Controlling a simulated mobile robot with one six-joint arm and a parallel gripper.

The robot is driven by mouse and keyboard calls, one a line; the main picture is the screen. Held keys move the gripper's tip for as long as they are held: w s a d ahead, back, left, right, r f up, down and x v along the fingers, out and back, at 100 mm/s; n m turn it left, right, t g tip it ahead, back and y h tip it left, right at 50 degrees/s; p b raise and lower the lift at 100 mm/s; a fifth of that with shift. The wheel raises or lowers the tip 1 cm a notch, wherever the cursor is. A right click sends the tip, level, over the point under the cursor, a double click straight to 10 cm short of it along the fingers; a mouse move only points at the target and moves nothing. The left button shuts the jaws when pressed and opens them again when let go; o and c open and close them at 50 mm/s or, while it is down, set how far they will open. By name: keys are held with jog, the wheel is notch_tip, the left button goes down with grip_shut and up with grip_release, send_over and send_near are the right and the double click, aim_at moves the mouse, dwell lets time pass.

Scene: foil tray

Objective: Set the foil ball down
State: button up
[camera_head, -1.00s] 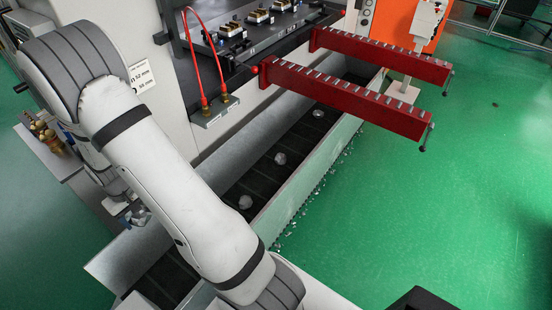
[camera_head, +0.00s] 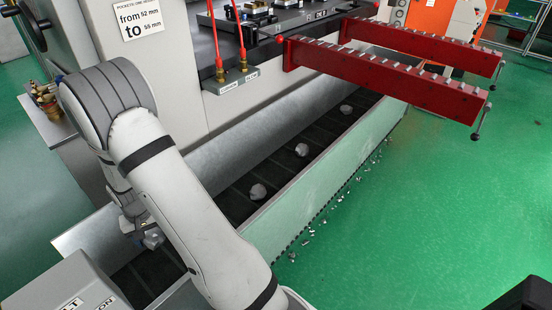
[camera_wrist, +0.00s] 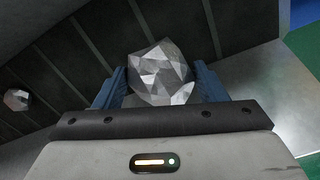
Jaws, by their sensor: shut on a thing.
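My gripper (camera_wrist: 160,78) is shut on a crumpled silver foil ball (camera_wrist: 160,70), with one blue finger on each side of it in the wrist view. The ball is above the dark slatted floor of a long metal trough (camera_head: 318,178); I cannot tell how high. In the head view my arm reaches down at the left end of the trough, and the held ball is not clearly seen there. Three other foil balls lie apart along the trough floor: a near one (camera_head: 258,191), a middle one (camera_head: 301,150) and a far one (camera_head: 346,109). One loose ball (camera_wrist: 16,99) shows in the wrist view.
Two red beams (camera_head: 400,82) jut over the far end of the trough. Red hoses (camera_head: 216,40) come down to fittings on the machine's side. Small shiny bits (camera_head: 325,222) lie on the green floor along the trough. The green floor at right is mostly clear.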

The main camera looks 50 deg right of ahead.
jog(key=b, duration=0.3)
send_over(168, 264)
notch_tip(168, 264, down, 4)
jog(key=shift+f, duration=0.1)
jog(key=shift+p, duration=0.3)
notch_tip(168, 264, down, 10)
jog(key=shift+r+b, duration=0.1)
jog(key=shift+b, duration=1.05)
jog(key=shift+f, duration=0.2)
jog(key=o, duration=1)
jog(key=shift+r, duration=0.15)
